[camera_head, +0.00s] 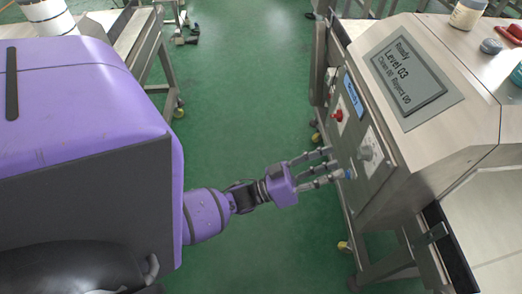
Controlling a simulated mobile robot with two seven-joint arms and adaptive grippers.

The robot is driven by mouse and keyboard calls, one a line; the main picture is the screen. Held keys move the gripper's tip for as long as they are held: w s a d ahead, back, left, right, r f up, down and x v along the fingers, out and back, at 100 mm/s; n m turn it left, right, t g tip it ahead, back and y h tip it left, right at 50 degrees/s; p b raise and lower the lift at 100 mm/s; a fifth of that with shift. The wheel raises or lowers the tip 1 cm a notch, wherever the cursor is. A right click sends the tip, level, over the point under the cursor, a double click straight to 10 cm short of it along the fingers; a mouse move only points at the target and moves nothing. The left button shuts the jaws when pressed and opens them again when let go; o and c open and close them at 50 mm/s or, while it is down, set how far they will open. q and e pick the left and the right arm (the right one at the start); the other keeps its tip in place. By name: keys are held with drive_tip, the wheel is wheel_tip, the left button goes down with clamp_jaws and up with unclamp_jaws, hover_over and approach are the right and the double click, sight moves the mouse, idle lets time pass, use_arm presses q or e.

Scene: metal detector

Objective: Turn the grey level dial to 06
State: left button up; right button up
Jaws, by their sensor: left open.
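The grey level dial (367,152) sits on a pale plate on the front face of the metal detector cabinet (445,125), at the right. The screen (403,77) on top of the cabinet reads "Ready", "Level 03", "Clean 00 Reject 00". My left gripper (337,163) reaches in from the left with its fingers spread and pointing at the cabinet front. It is open and empty. Its fingertips are just left of and below the dial, and I cannot tell whether any touches the panel. My right gripper is not in view.
A red button (337,115) and a blue label (352,97) are on the same front face, above and left of the dial. A jar (467,14) and small items stand on the cabinet's top at the far right. Green floor (230,90) lies open between the cabinet and a steel frame at left.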

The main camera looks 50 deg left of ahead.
sight(360, 157)
use_arm(q)
drive_tip(key=x, duration=0.7)
drive_tip(key=shift+s+p, duration=0.1)
drive_tip(key=shift+p, duration=0.3)
drive_tip(key=c, duration=1)
